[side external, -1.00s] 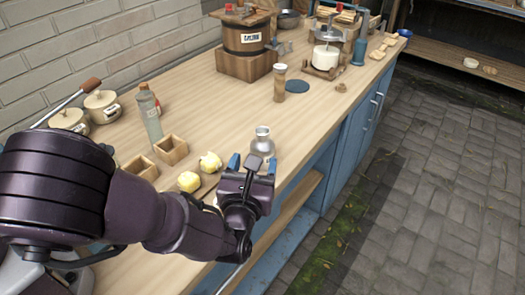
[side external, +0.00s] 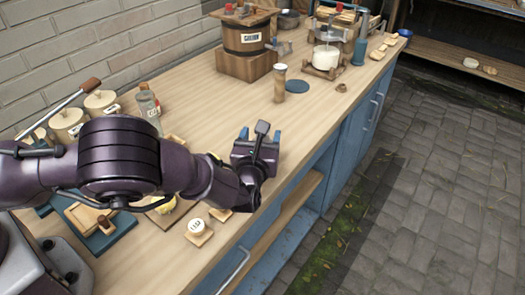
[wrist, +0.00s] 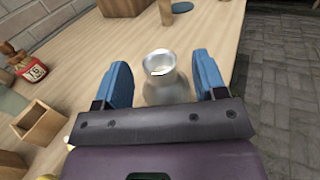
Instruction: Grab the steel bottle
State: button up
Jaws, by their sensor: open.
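The steel bottle (wrist: 163,68) stands upright on the wooden counter in the wrist view, between the two blue fingers of my gripper (wrist: 162,80). Its silvery round mouth shows at the top, and its lower part is hidden behind my gripper body. Clear gaps show on both sides between bottle and fingers, so the gripper is open. In the side external view my gripper (side external: 258,134) is over the counter near its front edge, and it hides the bottle there.
A wooden cylinder with a pale top (side external: 280,83) and a dark blue round mat (side external: 297,87) lie beyond. A glass bottle (side external: 148,106) and lidded jars (side external: 66,124) stand at the left. A small wooden box (wrist: 37,122) is left of my gripper. The counter's front edge (side external: 310,165) is close.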

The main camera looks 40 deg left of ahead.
jog(key=shift+x, duration=1.2)
grip_shut()
jog(key=shift+r, duration=0.2)
